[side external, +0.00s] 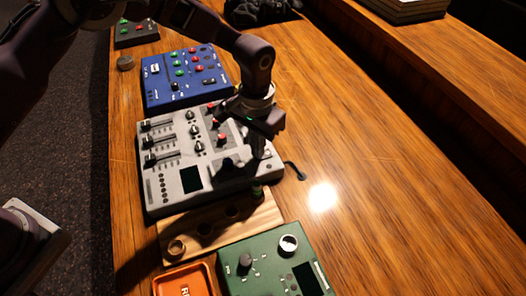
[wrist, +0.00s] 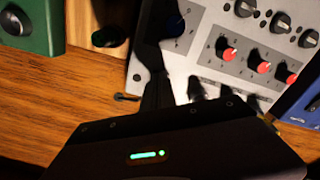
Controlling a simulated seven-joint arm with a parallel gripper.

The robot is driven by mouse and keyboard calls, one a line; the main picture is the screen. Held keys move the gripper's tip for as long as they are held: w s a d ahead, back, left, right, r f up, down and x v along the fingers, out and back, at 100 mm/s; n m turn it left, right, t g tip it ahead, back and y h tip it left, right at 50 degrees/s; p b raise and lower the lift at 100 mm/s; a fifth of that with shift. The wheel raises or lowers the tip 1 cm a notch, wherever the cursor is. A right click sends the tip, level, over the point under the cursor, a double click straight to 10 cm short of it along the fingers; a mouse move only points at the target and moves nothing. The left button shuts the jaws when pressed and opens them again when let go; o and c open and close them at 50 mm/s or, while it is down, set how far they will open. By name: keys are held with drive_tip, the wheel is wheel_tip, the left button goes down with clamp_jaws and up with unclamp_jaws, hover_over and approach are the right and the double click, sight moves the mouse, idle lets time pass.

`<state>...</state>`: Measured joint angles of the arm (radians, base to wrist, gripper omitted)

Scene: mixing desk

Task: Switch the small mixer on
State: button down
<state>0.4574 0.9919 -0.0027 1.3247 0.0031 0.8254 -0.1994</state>
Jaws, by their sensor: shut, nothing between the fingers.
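The small mixer (side external: 176,180) is a light grey panel with faders, knobs, red-capped knobs and a dark screen. It lies in the middle of the desk in the side external view. Its panel (wrist: 205,60) also fills the upper right of the wrist view. My gripper (side external: 258,155) points down over the mixer's right-hand edge, with its fingers together and empty. In the wrist view the dark fingers (wrist: 158,90) are at the mixer's edge, near the wood. I cannot tell whether they touch it. I cannot make out the power switch or its position; the gripper and its shadow cover part of that edge.
A blue panel (side external: 185,77) stands beyond the mixer. A wooden block with round holes (side external: 213,222), a green box (side external: 268,262) and an orange tray (side external: 184,282) are on the near side. A short black cable (side external: 297,171) lies right of the mixer. The desk (side external: 380,200) farther right is clear.

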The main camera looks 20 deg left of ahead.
drive_tip(key=shift+f, duration=0.15)
drive_tip(key=shift+r, duration=3.55)
drive_tip(key=s+a+r+n+t, duration=0.1)
drive_tip(key=s+a+r+t, duration=0.1)
drive_tip(key=s+a+r, duration=0.6)
drive_tip(key=s+a+r+n+t, duration=0.1)
drive_tip(key=s+a+r, duration=0.35)
drive_tip(key=r, duration=0.75)
drive_tip(key=s+a+t, duration=0.1)
drive_tip(key=s+a, duration=0.3)
drive_tip(key=s, duration=0.3)
drive_tip(key=s+a+n+t, duration=0.1)
drive_tip(key=s+a, duration=0.4)
drive_tip(key=s, duration=0.3)
drive_tip(key=shift+f+t, duration=0.3)
drive_tip(key=shift+f, duration=0.15)
